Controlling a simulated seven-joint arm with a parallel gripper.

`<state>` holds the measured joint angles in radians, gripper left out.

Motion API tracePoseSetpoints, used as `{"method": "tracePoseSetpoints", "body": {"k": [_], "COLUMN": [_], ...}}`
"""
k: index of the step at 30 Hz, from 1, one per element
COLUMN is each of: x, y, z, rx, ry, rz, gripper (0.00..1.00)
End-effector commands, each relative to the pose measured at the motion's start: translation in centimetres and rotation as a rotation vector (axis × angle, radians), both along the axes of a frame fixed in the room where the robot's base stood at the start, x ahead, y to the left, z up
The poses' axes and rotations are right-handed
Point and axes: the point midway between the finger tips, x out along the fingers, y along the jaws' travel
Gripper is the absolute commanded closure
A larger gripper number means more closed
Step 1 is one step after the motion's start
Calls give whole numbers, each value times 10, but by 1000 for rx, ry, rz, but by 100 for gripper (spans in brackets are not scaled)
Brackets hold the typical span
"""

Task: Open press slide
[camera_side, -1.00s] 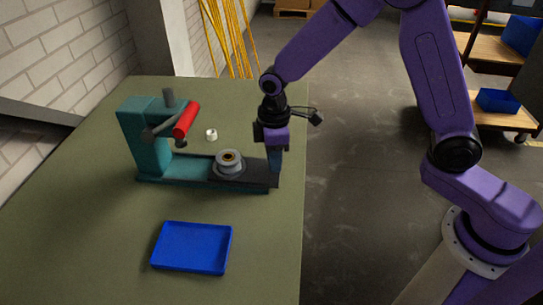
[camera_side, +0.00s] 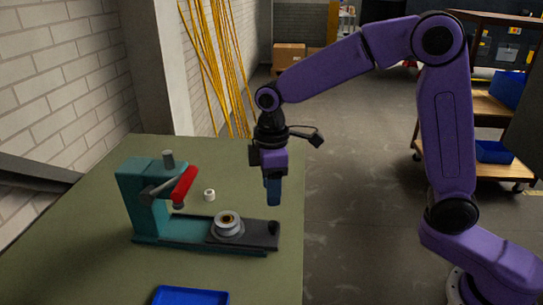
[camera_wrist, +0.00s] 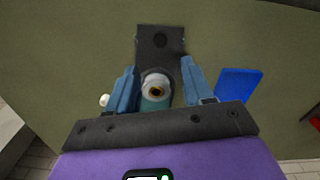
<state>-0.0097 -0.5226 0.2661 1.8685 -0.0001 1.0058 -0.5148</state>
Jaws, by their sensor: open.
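The teal press (camera_side: 146,200) stands on the bench with a red-gripped lever (camera_side: 184,185). Its dark slide (camera_side: 250,235) lies at the right end of the teal base and carries a round metal fixture (camera_side: 228,225) with a brass-coloured centre. The fixture is right of the press head, clear of it. A dark knob (camera_side: 274,227) stands on the slide's outer end. My gripper (camera_side: 273,192) is above that end, apart from it, pointing down. In the wrist view my open, empty fingers (camera_wrist: 159,66) frame the fixture (camera_wrist: 155,88) below, with the slide (camera_wrist: 160,36) beyond.
A small white ring-shaped part (camera_side: 209,195) lies on the green bench (camera_side: 75,235) behind the press. A blue tray (camera_side: 190,297) is at the front, partly cut off. Bench space around the press is otherwise clear.

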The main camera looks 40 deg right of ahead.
Motion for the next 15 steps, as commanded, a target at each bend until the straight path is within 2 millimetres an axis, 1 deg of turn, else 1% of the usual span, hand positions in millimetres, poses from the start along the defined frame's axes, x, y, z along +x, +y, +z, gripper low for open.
{"method": "tracePoseSetpoints", "body": {"k": [1,6,10,15], "x": [1,1,1,0], "y": [1,0,0,0], "z": [12,44,62,74], "rx": [4,2,2,0], "ry": [-7,-4,-3,-1], "rz": [0,-1,0,0], "gripper": [49,49,49,49]}}
